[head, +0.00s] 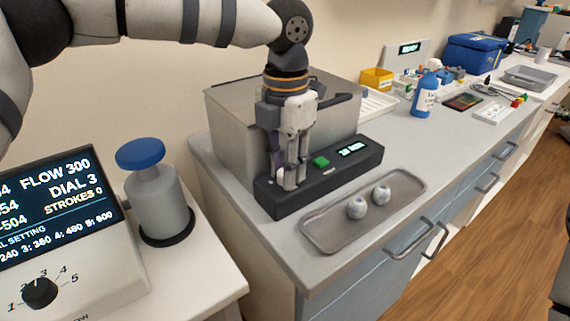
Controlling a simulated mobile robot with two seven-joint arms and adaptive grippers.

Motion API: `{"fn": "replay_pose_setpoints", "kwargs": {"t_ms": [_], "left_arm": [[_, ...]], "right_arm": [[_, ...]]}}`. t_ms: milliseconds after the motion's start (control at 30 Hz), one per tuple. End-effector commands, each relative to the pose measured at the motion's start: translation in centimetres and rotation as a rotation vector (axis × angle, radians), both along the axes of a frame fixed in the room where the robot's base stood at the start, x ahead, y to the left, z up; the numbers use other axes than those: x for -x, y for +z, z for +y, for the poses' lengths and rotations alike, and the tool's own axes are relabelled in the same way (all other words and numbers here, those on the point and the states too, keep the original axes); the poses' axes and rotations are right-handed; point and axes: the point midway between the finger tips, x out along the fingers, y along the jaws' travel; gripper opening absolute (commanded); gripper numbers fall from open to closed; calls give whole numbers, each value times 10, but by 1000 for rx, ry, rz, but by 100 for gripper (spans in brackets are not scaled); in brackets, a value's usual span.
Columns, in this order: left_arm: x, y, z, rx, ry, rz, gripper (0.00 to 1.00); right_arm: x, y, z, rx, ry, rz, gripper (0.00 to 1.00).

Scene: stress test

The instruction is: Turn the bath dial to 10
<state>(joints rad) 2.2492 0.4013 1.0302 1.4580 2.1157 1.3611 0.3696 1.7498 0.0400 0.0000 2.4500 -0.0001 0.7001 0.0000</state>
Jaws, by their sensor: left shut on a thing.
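The bath (225,125) is a grey metal box on the bench with a black control panel (345,172) along its front. The panel has a green button (320,161) and a small lit display (352,149), whose text is too small to read surely. My left gripper (290,184) points down at the left part of the panel and is shut on the bath dial, which its fingers hide. I cannot see the dial's pointer or its marks. My right gripper is not in view.
A metal tray (330,228) with two round pale objects lies before the panel. At left are a blue-capped bottle (160,200) and a box with a dial and screen (50,215) reading FLOW 300, DIAL 3. A blue bottle (425,97), yellow bin (377,78) and blue case (474,52) stand further back.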

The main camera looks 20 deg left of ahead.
Motion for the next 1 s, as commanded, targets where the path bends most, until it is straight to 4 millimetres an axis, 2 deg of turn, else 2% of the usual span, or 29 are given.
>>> {"fn": "replay_pose_setpoints", "kwargs": {"t_ms": [267,300,400,867,1000], "left_arm": [[-1,2,-1,2,0,-4,0],[-1,2,-1,2,0,-4,28],[-1,1,-1,2,1,-4,45],[-1,1,1,-2,3,-3,45],[-2,18,1,-2,4,-8,45]], "right_arm": [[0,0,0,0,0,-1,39],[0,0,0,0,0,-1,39],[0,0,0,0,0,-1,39],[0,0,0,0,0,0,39],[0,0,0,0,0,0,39]]}}
